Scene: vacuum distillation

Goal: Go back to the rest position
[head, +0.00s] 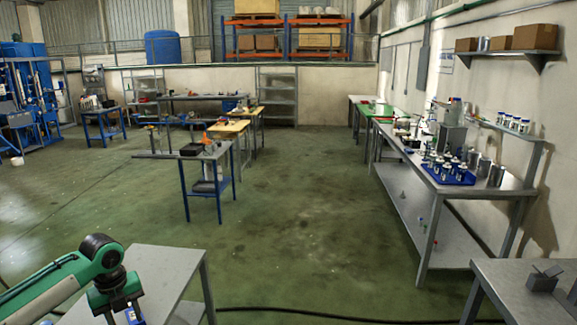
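A green arm with black joints comes in from the left at the bottom of the head view. The dark end of this arm, my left gripper (127,313), is at the bottom edge, over or beside a grey table (160,275). Its fingers are cut off or too small to make out, and a small blue part shows by it. I cannot tell whether it is open or holds anything. My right gripper is not in view.
A long bench (405,180) along the right wall carries a blue tray (437,177) of bottles. A grey table (500,295) with a small grey object (543,278) is at the lower right. A dark cable (320,318) crosses the floor. The middle floor (300,220) is clear.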

